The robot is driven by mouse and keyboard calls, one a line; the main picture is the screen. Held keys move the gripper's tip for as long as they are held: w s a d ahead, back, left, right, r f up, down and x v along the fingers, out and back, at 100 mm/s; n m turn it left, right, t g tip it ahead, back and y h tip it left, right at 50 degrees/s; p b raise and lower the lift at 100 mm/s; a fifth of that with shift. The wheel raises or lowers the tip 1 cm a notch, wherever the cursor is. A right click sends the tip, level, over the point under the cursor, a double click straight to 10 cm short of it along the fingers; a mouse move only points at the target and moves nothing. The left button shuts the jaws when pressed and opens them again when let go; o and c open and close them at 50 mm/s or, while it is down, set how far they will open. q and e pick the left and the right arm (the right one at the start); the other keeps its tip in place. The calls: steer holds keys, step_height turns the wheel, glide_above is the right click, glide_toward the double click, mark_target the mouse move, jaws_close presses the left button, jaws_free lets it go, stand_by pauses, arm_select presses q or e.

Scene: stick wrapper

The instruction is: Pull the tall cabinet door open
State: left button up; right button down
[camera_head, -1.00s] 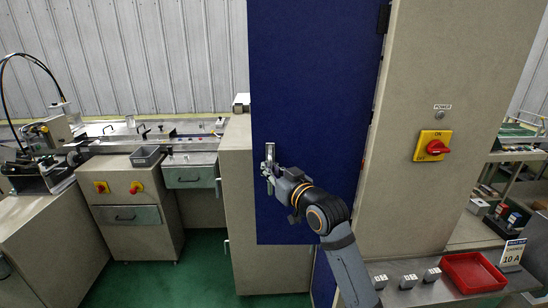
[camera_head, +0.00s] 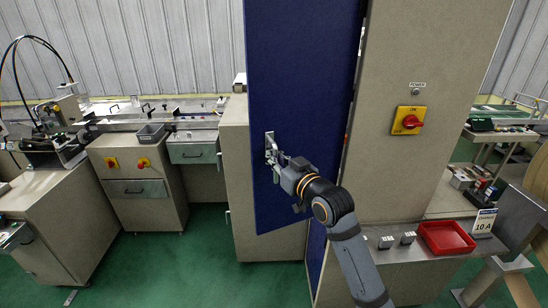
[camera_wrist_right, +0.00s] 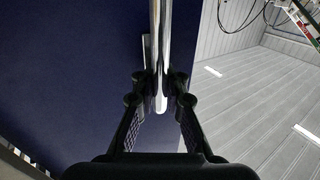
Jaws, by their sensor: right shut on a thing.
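The tall blue cabinet door (camera_head: 300,90) stands partly open in the head view, its hinge side along the beige cabinet (camera_head: 410,150) on the right. A metal handle (camera_head: 270,148) sits near the door's left edge. My right gripper (camera_head: 275,161) is at the handle. In the right wrist view the two fingers of the right gripper (camera_wrist_right: 161,95) are shut on the bright metal handle (camera_wrist_right: 162,60), with the blue door (camera_wrist_right: 80,80) filling the left side. My left gripper is not in view.
A yellow plate with a red rotary switch (camera_head: 408,121) is on the cabinet's front. A red tray (camera_head: 446,238) sits on the low ledge at right. Machine benches (camera_head: 140,185) stand at left. Green floor (camera_head: 160,260) is clear in front of them.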

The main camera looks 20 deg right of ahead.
steer(key=c, duration=1.4)
jaws_free()
steer(key=shift+o, duration=0.2)
steer(key=v, duration=0.7)
steer(key=shift+s, duration=0.2)
steer(key=shift+d+f, duration=0.1)
